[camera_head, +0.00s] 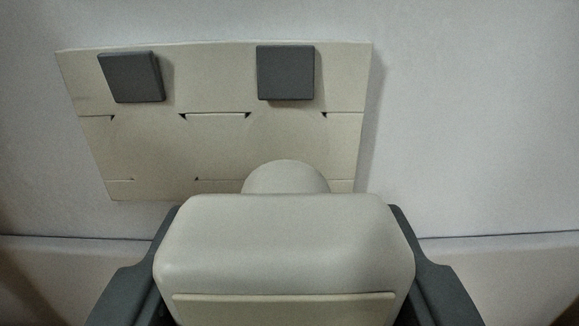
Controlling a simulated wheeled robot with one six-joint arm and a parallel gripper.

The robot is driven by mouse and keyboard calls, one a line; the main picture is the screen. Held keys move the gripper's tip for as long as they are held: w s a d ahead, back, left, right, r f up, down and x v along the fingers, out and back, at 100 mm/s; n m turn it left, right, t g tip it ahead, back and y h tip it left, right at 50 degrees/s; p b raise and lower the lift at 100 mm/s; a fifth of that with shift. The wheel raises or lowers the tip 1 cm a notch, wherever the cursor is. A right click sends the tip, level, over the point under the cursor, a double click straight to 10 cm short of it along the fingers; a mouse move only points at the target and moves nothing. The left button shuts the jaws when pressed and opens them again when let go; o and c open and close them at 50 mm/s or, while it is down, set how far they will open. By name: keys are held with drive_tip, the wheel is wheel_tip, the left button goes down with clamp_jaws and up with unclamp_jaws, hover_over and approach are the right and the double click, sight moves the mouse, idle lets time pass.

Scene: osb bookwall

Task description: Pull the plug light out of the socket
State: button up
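The plug light (284,240) is a cream, rounded block in the lower middle of the view. Its round neck (286,178) meets the lower right part of the cream socket plate (215,150), at the right-hand outlet. The light hides the contact with the socket. My gripper (285,212) has one dark finger along each side of the light. Both fingers lie against its sides with no gap showing, so it looks shut on the light. The inner finger faces are hidden behind the light's body.
Two dark square switches, a left one (131,77) and a right one (286,72), sit on the upper plate. Plain pale wall (480,120) surrounds the plate, with clear room to the right. A horizontal edge (500,235) crosses the wall lower down.

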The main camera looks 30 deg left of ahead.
drive_tip(key=shift+v, duration=0.95)
drive_tip(key=s+d+r+m+t+h, duration=0.1)
drive_tip(key=d+r+m+h, duration=0.2)
drive_tip(key=d+r, duration=0.6)
drive_tip(key=s+d+r+m+t+h, duration=0.1)
drive_tip(key=d+r+h, duration=0.6)
drive_tip(key=d, duration=0.7)
wheel_tip(320, 180, up, 3)
drive_tip(key=m+t, duration=0.1)
drive_tip(key=m, duration=0.1)
drive_tip(key=shift+s+m, duration=0.35)
drive_tip(key=shift+m, duration=0.05)
drive_tip(key=shift+d+f, duration=0.1)
drive_tip(key=shift+f, duration=0.05)
